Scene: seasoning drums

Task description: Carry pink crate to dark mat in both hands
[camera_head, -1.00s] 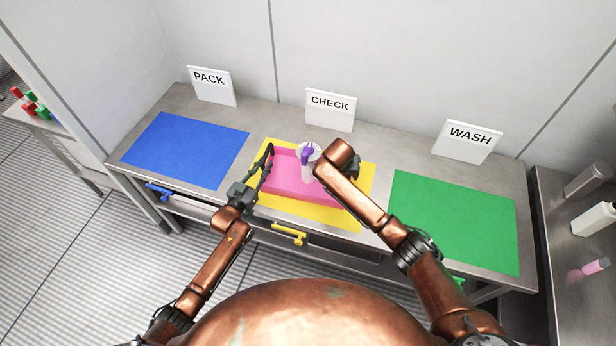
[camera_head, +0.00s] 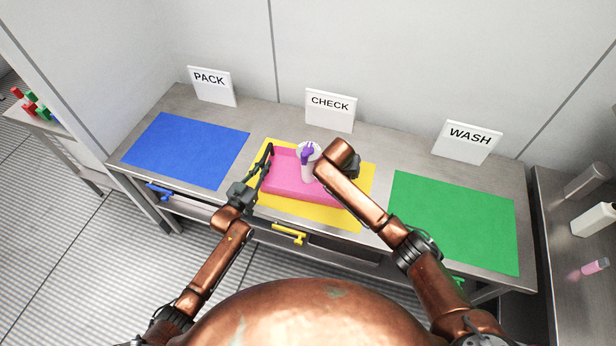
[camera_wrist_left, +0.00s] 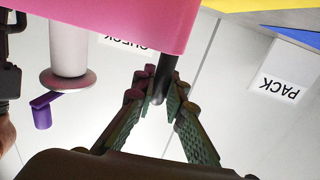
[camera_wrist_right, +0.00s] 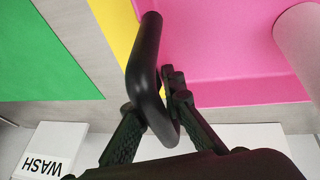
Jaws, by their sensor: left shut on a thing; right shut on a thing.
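The pink crate (camera_head: 290,184) is at the middle of the bench, over the yellow mat (camera_head: 275,212). Whether it touches the mat cannot be told. A white drum with a purple top (camera_head: 307,168) stands inside it. My left gripper (camera_head: 265,165) is shut on a dark handle at the crate's left end; the handle also shows in the left wrist view (camera_wrist_left: 166,82). My right gripper (camera_head: 352,167) is at the right end, partly hidden by its arm. In the right wrist view it is shut on a black handle (camera_wrist_right: 147,65). I see no plainly dark mat.
A blue mat (camera_head: 187,150) lies to the left and a green mat (camera_head: 455,220) to the right. PACK (camera_head: 210,86), CHECK (camera_head: 330,109) and WASH (camera_head: 466,142) signs stand behind. Side tables flank the bench; the right one (camera_head: 560,250) holds containers.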

